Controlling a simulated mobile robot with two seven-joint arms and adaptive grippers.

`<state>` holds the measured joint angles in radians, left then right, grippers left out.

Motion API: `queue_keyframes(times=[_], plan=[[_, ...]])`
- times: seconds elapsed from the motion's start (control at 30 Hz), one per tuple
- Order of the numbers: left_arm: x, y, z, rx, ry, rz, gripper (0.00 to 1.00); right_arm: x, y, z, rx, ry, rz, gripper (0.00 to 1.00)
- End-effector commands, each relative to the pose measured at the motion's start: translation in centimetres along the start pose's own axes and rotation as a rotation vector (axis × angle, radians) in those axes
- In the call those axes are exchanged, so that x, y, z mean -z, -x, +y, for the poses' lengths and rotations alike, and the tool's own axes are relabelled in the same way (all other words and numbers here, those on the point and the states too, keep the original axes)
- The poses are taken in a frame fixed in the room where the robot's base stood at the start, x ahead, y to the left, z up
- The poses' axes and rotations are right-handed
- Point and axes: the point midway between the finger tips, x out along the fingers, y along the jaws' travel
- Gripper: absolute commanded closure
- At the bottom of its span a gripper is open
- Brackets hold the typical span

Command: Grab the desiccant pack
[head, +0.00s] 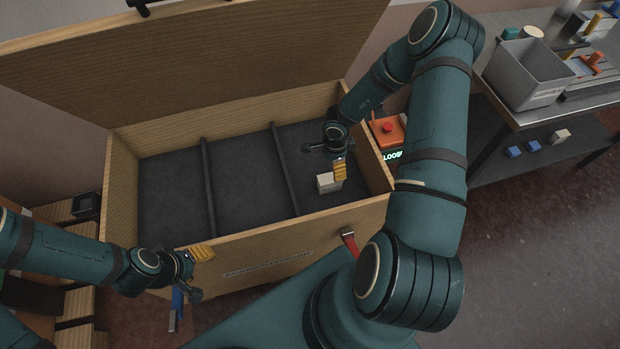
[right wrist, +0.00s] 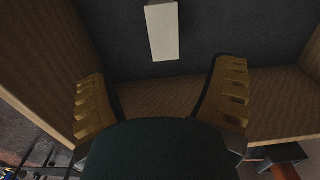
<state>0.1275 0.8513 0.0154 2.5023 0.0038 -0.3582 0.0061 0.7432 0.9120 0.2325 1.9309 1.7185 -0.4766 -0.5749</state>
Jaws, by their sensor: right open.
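A small white block (head: 325,183), which looks like the desiccant pack, lies on the dark floor of the right compartment of the wooden crate (head: 290,236). It also shows in the right wrist view (right wrist: 162,32), at the top middle. My right gripper (head: 340,171) is inside that compartment, above and close beside the block. In the right wrist view its two yellow-padded fingers (right wrist: 162,88) are spread apart with nothing between them, and the block lies beyond their tips. My left gripper (head: 201,253) is outside the crate's front wall; its opening is not clear.
Two dark dividers (head: 208,185) split the crate; the other compartments look empty. The raised lid (head: 200,60) stands behind. An orange box with a red button (head: 388,128) is right of the crate. A metal table (head: 545,112) with a grey bin (head: 528,78) stands farther right.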

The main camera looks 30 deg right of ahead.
Motion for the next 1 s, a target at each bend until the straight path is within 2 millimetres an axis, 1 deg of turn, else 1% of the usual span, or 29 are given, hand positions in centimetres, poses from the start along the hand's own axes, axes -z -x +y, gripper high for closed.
queue_keyframes(times=[0.03, 0.17, 0.27, 0.4, 0.53, 0.63, 0.87, 1.0], plan=[[-0.1, -0.1, 0.0, 0.000, -0.001, -0.001, 0.43, 0.4, -0.1, -0.1, -0.006, -0.030, -0.004, 0.16], [-0.1, -0.3, -0.1, -0.001, -0.001, -0.003, 0.43, 0.7, -0.9, 0.0, -0.015, -0.059, -0.011, 0.16], [-0.3, -0.9, -0.3, -0.001, -0.003, -0.007, 0.43, 0.6, -2.6, 0.0, -0.016, -0.057, -0.011, 0.16], [-0.7, -1.7, -0.6, -0.002, -0.005, -0.014, 0.43, 0.5, -5.4, 0.0, -0.015, -0.057, -0.012, 0.16], [-0.9, -2.2, -0.8, -0.002, -0.006, -0.018, 0.43, 0.5, -7.5, 0.1, -0.015, -0.057, -0.010, 0.16], [-1.0, -2.5, -0.9, -0.002, -0.006, -0.019, 0.43, 0.5, -8.4, 0.0, -0.014, -0.056, -0.010, 0.16], [-1.0, -2.8, -1.0, -0.002, -0.007, -0.019, 0.43, 0.5, -9.5, 0.0, -0.014, -0.056, -0.011, 0.16], [-0.9, -3.5, -1.3, -0.002, -0.007, -0.016, 0.43, 0.5, -11.3, -0.1, -0.015, -0.056, -0.011, 0.16]])
